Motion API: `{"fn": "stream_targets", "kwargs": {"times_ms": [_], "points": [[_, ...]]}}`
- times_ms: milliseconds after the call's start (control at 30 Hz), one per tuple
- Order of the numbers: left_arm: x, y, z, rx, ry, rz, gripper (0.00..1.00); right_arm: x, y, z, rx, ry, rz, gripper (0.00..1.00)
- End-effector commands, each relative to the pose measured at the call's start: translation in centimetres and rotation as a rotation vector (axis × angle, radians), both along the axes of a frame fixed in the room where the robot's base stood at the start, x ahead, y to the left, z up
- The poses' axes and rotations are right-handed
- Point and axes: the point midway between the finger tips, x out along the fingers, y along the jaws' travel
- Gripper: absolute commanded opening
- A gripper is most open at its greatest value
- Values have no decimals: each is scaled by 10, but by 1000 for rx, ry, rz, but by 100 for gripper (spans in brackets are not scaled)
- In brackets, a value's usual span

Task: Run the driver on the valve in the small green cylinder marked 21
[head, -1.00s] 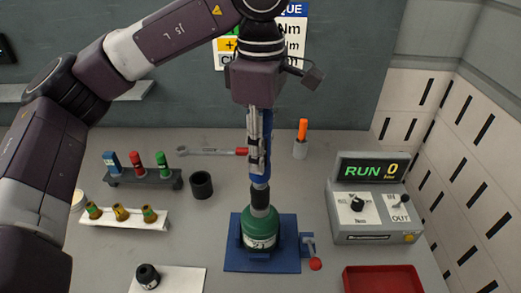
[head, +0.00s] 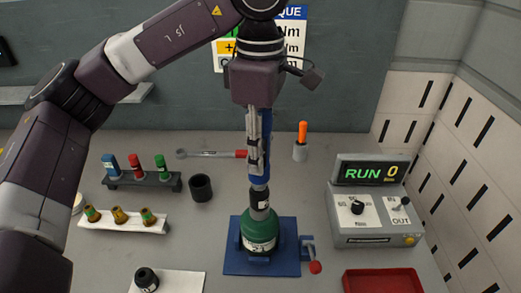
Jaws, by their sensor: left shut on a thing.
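The small green cylinder (head: 259,230) stands upright in the blue clamp (head: 233,264). Its white label is partly legible. My left gripper (head: 257,163) is shut on the blue driver (head: 267,140), which hangs upright above the cylinder. The driver's dark lower end (head: 260,200) meets the cylinder's top. The valve is hidden there, and I cannot tell how fully the two engage. My right gripper is not in view.
Blue, red and green sockets stand in a dark rack (head: 148,181) at left. Several brass valves sit on a white rack (head: 122,225). A wrench (head: 210,153), a black cup (head: 201,188), an orange-handled tool (head: 302,132) and a red tray (head: 383,280) lie around the clamp.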

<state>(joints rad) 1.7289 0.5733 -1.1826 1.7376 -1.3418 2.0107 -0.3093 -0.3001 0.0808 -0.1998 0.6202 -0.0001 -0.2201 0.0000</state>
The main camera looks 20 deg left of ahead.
Motion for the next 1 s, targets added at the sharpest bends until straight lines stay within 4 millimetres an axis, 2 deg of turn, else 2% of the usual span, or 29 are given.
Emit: {"fn": "stream_targets", "kwargs": {"times_ms": [1000], "points": [[0,0,0,0,2,-1,0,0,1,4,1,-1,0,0]]}}
